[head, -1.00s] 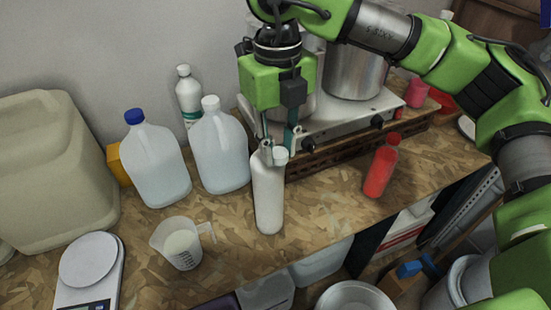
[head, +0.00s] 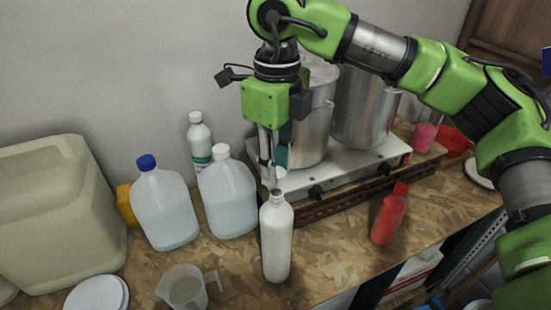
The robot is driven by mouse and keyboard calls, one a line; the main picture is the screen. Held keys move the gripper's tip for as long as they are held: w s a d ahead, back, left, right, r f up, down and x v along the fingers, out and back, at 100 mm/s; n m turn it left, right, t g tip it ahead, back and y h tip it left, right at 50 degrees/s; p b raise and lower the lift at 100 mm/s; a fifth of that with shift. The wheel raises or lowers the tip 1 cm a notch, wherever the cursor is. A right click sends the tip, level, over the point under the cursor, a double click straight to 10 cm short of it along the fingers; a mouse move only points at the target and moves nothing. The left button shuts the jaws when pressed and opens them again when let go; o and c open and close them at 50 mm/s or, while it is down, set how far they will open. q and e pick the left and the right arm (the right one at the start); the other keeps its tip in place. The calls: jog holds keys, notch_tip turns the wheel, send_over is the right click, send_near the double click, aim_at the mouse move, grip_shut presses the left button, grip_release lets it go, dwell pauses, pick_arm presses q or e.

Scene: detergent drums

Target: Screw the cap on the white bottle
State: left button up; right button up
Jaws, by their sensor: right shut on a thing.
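The white bottle (head: 277,238) stands upright near the front of the wooden worktop, in the middle of the head view. Its narrow neck points up and looks uncapped. My right gripper (head: 269,177) comes down from above, just over the neck. Its fingers are shut on the small white cap (head: 281,173), which shows at the right of the fingertips. The cap looks a little above the bottle's mouth; I cannot tell whether it touches. The fingers partly hide the cap. My left gripper is not in view.
Two clear jugs (head: 165,207) (head: 228,197) and a capped bottle (head: 200,142) stand to the left. A measuring jug (head: 185,288) is at the front left. A metal stove (head: 345,168) with pots is close behind. A red bottle (head: 388,216) stands right, with bare worktop between.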

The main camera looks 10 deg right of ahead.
notch_tip(320, 180, down, 3)
jog(key=shift+w+r+b, duration=0.15)
jog(key=shift+r+b, duration=0.05)
jog(key=shift+b, duration=0.6)
jog(key=shift+f+b, duration=0.35)
jog(key=shift+b, duration=0.2)
jog(key=shift+r, duration=0.2)
jog(key=shift+f+b, duration=1.2)
jog(key=shift+b, duration=0.35)
dwell(1.9)
jog(key=shift+f+m+b, duration=0.1)
jog(key=shift+m+b, duration=0.3)
jog(key=shift+m, duration=0.2)
jog(key=m+b, duration=0.1)
jog(key=m, duration=0.1)
jog(key=shift+m, duration=0.4)
jog(key=shift+m+b, duration=0.4)
jog(key=shift+m, duration=0.5)
